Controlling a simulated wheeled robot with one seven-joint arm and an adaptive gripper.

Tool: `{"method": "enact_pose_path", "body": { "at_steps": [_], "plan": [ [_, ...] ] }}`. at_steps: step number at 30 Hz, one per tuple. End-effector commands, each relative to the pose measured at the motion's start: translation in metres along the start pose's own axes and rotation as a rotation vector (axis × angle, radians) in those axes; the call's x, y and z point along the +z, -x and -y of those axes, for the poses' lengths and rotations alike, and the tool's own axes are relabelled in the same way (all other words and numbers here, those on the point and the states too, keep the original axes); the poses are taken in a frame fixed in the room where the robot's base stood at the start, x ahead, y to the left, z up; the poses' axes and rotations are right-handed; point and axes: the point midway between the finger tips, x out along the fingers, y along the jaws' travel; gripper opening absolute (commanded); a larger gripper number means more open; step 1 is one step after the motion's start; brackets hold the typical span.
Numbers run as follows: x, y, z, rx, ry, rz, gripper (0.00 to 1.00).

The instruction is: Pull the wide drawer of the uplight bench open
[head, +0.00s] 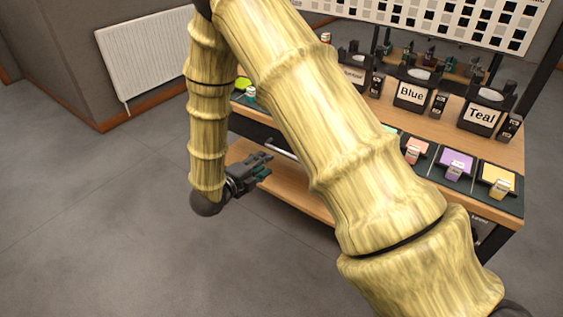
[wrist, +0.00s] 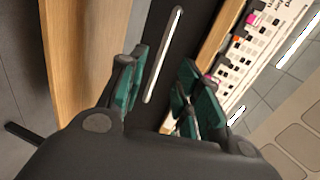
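The uplight bench (head: 470,135) has a wooden top with a dark drawer front below it. The pale bar handle (head: 281,149) of the drawer shows in part in the head view, the rest hidden behind my arm. In the wrist view the handle (wrist: 163,55) is a slim metal bar on the dark drawer front (wrist: 205,30). My gripper (head: 265,165) is beside the bench front, near the handle's left part. In the wrist view my gripper (wrist: 160,90) is open, and the bar appears between and beyond its teal fingers. I see no clear gap showing the drawer pulled out.
A wooden lower shelf (head: 300,190) lies under the drawer. The Blue (head: 411,93) and Teal (head: 481,114) labelled units stand on the top, with colored tiles along the front edge. A radiator (head: 150,55) hangs on the left wall. The grey floor in front is clear.

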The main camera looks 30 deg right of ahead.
Motion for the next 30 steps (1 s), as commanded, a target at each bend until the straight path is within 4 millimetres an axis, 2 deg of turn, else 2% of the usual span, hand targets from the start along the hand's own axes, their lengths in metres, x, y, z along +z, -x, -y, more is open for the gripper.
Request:
{"method": "enact_pose_path", "body": {
  "at_steps": [5,8,21,30],
  "plan": [
    [0.000,-0.004,0.002,-0.012,-0.042,-0.022,0.34],
    [0.000,-0.013,0.003,-0.013,-0.043,-0.023,0.34],
    [-0.002,-0.081,0.003,-0.012,-0.040,-0.022,0.34],
    [-0.002,-0.106,0.004,-0.012,-0.039,-0.020,0.34]
  ]
}}
